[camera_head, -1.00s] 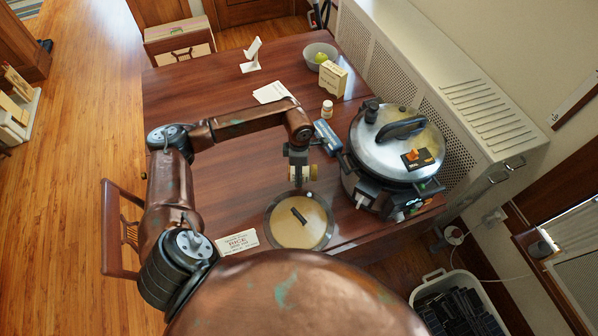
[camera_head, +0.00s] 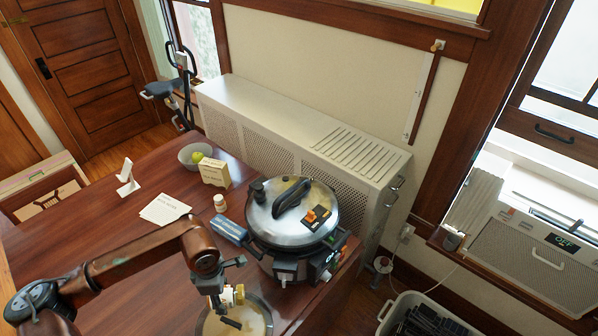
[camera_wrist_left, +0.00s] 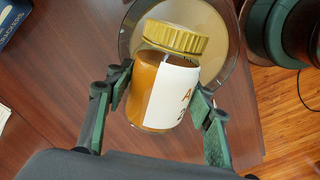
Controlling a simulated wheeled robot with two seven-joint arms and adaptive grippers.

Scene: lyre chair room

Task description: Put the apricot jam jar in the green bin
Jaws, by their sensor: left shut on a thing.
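The apricot jam jar (camera_wrist_left: 146,84) has a gold lid, amber contents and a white label with only part of its lettering visible. In the left wrist view it lies between the two green-padded fingers of my left gripper (camera_wrist_left: 163,88), which are shut on it. In the head view my left gripper (camera_head: 224,291) holds the jar (camera_head: 237,294) over or just in front of the round pan lid (camera_head: 259,311) near the table's front; the gap to the surface is hard to judge. No green bin shows in either view. My right gripper is not in view.
A large steel cooker (camera_head: 292,213) stands right of my left gripper, with a blue box (camera_head: 229,229) beside it. A white bottle (camera_head: 220,203), cream box (camera_head: 214,171) and bowl (camera_head: 188,158) are farther back.

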